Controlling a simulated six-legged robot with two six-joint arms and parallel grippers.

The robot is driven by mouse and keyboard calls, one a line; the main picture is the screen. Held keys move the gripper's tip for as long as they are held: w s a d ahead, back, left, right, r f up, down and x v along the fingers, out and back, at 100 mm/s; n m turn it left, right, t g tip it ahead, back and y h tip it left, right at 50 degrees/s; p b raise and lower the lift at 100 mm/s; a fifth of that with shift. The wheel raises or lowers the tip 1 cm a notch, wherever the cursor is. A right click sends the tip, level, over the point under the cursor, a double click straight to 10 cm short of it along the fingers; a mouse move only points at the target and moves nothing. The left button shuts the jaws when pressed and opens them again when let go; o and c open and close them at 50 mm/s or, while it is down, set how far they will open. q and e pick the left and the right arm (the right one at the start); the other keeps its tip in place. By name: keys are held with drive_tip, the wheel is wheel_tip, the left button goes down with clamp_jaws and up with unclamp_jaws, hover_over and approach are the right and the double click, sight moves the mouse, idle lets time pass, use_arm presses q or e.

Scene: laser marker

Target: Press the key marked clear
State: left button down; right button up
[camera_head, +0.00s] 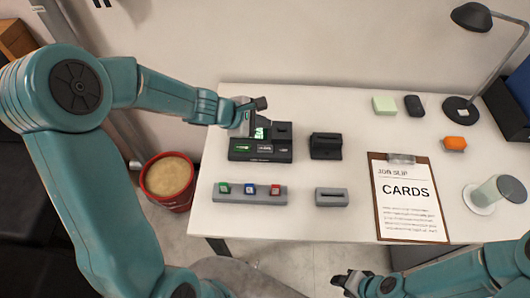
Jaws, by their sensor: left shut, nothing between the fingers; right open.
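The laser marker (279,152) is a black machine at the back left of the white table. Its front panel has several small keys (265,150) and a lit green display; their labels are too small to read. My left gripper (259,104) is shut and empty, over the upper left part of the marker. It hides part of the machine, and I cannot tell whether it touches it. My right gripper (352,283) is open and empty, low in the view, in front of the table edge.
A grey rack (250,199) with green, blue and red pieces stands in front of the marker. A black holder (326,146) and a grey slotted block (332,197) stand to its right. A clipboard (409,234) reads "CARDS".

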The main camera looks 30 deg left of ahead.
sight(263, 150)
use_arm(q)
drive_tip(key=shift+w, duration=0.1)
drive_tip(key=shift+f, duration=0.1)
wheel_tip(263, 150, down, 8)
drive_tip(key=b, duration=0.8)
drive_tip(key=shift+f, duration=0.25)
drive_tip(key=shift+f, duration=0.1)
idle(1.4)
drive_tip(key=shift+f+b, duration=0.35)
drive_tip(key=shift+b, duration=0.35)
